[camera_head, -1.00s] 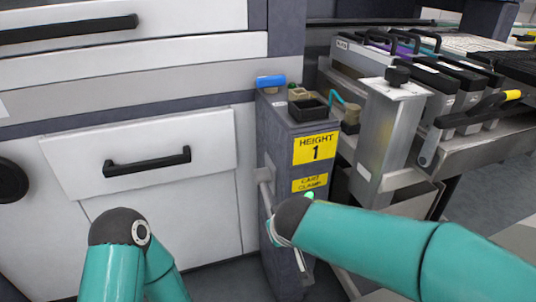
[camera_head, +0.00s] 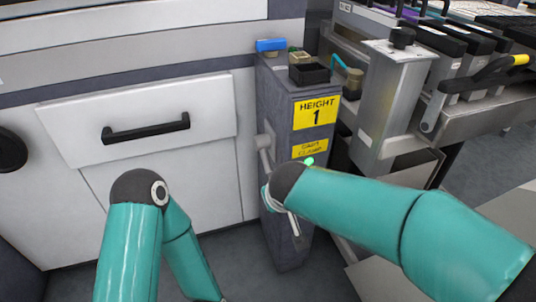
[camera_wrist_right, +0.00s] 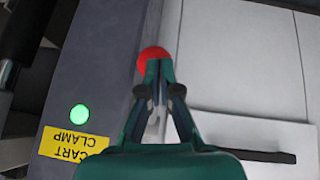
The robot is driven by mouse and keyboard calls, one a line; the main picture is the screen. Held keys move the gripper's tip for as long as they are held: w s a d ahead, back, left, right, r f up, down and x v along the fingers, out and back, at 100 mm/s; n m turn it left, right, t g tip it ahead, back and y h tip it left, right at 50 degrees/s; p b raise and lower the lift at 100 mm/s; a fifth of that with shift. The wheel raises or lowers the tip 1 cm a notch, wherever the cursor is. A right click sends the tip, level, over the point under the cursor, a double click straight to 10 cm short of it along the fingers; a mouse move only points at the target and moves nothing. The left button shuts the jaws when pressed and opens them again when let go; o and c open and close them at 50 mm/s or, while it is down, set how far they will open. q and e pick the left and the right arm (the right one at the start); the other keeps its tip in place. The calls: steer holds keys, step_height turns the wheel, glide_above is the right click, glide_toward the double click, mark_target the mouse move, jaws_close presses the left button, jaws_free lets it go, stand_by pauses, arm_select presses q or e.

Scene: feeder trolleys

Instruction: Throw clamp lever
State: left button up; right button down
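The cart clamp post (camera_head: 277,110) stands in the middle of the head view with a yellow "CART CLAMP" label (camera_head: 310,148). The clamp lever's grey pivot (camera_head: 264,141) is on its left face, and the lever runs down behind my right wrist. In the right wrist view a red ball knob (camera_wrist_right: 152,56) shows at the fingertips of my right gripper (camera_wrist_right: 157,70). The fingertips are close together and overlap the knob's near side; I cannot tell whether they grip it. My right gripper is mostly hidden behind its arm in the head view. My left gripper is out of view.
A green light (camera_wrist_right: 79,113) is lit beside the label. A white cabinet with a black drawer handle (camera_head: 146,129) stands left of the post. Feeders and a metal bracket (camera_head: 393,100) crowd the right side. Grey floor is open below.

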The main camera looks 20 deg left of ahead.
steer(key=s+d+r+p, duration=0.2)
steer(key=s+d+r, duration=0.3)
steer(key=s+r, duration=0.2)
steer(key=s, duration=0.2)
steer(key=shift+s, duration=0.35)
steer(key=shift+f, duration=0.1)
